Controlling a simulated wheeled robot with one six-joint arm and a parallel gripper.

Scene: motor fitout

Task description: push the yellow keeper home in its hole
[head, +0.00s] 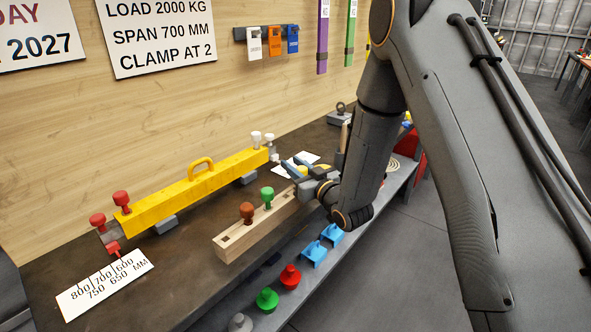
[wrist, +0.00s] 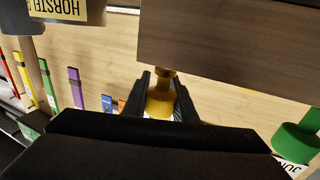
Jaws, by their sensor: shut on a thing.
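The yellow keeper (wrist: 160,103) stands between the two dark fingers of my gripper (wrist: 161,92) in the wrist view. My gripper is shut on it. Its narrower end meets the edge of the pale wooden block (wrist: 235,45); how deep it sits in a hole I cannot tell. In the head view my gripper (head: 298,170) is over the far end of the wooden block (head: 262,227) and mostly hides the yellow keeper. A brown keeper (head: 247,211) and a green keeper (head: 267,195) stand upright in the same block. An empty square hole shows at its near end.
A yellow beam (head: 190,192) with a handle lies behind the block, with red pins at its near end and white ones at its far end. A ruler card (head: 105,285) lies at the front left. Blue, red and green parts sit on the lower shelf (head: 340,215).

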